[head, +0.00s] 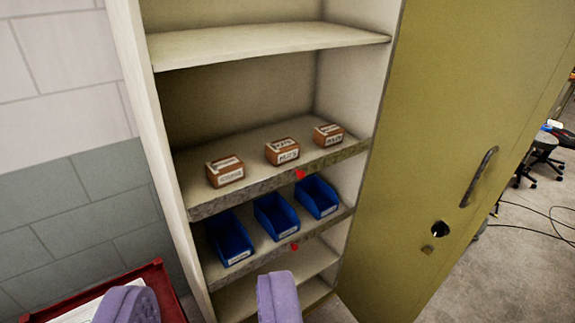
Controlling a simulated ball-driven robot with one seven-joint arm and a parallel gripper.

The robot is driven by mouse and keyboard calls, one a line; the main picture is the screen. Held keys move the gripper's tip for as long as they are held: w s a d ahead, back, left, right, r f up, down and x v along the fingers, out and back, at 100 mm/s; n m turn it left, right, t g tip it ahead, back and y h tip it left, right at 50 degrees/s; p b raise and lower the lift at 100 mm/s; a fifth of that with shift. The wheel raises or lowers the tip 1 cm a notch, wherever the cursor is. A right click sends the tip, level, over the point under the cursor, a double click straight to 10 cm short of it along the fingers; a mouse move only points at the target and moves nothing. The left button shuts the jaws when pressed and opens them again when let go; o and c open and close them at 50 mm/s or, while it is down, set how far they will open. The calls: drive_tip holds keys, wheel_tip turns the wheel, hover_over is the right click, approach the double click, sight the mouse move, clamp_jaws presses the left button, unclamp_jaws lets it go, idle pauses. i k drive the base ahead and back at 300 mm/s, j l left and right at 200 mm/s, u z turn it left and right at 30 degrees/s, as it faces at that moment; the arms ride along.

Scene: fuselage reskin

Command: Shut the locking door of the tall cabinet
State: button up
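The tall cabinet (138,95) stands in front of me with its shelves in full view. Its door (425,130) is yellow-olive and stands wide open on the right side. A dark handle (479,177) is on the door's face, with a round dark lock fitting (440,228) and a small metal piece below it. My gripper (204,303) shows at the bottom edge as two purple fingers set wide apart. It is open, with nothing between the fingers, in front of the lower left of the cabinet and well away from the door. The fingers' lower parts are cut off.
Several boxes and bins stand on the shelves: brown boxes (282,152) above, blue bins (277,217) below. A red cart (168,290) with papers stands at the lower left by the block wall (60,130). Cables (530,215) and a stool (543,145) are on the floor beyond the door.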

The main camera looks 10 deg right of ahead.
sight(473, 84)
drive_tip(key=i+l, duration=0.15)
drive_tip(key=l, duration=0.25)
drive_tip(key=i+l, duration=0.15)
drive_tip(key=l, duration=0.2)
drive_tip(key=i+l, duration=0.1)
drive_tip(key=l, duration=0.3)
drive_tip(key=i+l+u, duration=0.1)
drive_tip(key=i+l, duration=0.5)
drive_tip(key=i, duration=0.15)
